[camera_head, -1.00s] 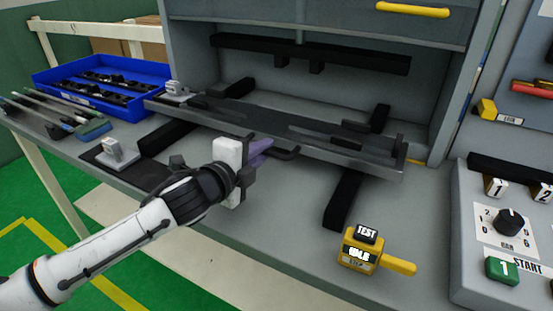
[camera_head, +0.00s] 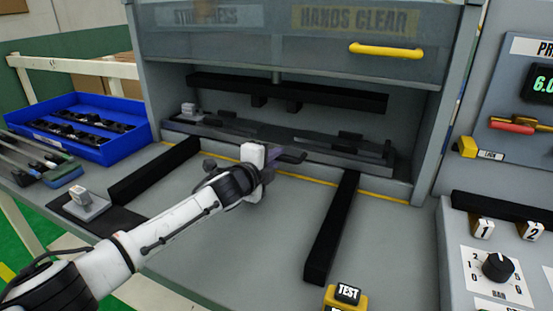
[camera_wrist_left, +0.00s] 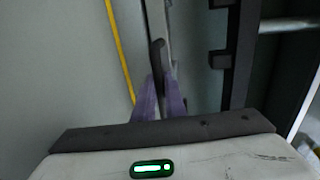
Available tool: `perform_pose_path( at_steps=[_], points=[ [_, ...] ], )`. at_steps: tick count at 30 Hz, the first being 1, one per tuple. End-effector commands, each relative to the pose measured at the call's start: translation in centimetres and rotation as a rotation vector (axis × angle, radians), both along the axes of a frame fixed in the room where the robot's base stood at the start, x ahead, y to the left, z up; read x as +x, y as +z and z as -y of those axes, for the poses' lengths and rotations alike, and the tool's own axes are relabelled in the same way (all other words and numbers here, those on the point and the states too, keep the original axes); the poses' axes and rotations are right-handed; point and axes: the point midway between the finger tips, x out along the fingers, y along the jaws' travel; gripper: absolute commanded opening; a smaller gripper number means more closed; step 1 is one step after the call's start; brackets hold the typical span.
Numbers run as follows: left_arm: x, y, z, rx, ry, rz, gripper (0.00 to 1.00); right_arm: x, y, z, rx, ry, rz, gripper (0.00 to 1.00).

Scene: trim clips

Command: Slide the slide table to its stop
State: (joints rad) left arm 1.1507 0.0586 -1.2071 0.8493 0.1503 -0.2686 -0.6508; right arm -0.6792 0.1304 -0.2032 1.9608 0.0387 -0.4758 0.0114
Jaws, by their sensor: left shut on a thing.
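The slide table (camera_head: 372,168) is a long dark grey plate inside the press opening, beyond the yellow line. It lies across the two black rails (camera_head: 334,230). A dark handle (camera_head: 293,157) sticks out from its front edge. My left gripper (camera_head: 272,160) is shut on this handle, its purple fingers on either side. In the left wrist view the fingers (camera_wrist_left: 159,97) close around the handle (camera_wrist_left: 157,58). Whether the table touches a stop at the back cannot be seen. My right gripper is not in view.
A blue bin (camera_head: 80,130) of dark parts stands at the left. A clip on a grey block (camera_head: 84,200) sits near the left rail. The bench between the rails is clear.

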Motion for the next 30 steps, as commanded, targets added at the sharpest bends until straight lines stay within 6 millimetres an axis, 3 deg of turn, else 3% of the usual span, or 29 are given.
perform_pose_path(
  at_steps=[11,12,15,30],
  points=[
    [0.3,0.5,0.0,-0.002,0.005,0.005,0.0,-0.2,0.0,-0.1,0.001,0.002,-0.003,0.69],
    [0.3,0.5,0.0,-0.002,0.005,0.005,0.14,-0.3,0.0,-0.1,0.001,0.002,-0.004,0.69],
    [0.2,0.5,0.0,-0.002,0.004,0.005,0.29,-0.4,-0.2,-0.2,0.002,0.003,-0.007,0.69],
    [-0.7,0.4,-0.5,-0.001,0.002,0.001,0.29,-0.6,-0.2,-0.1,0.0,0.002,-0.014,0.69]
  ],
)
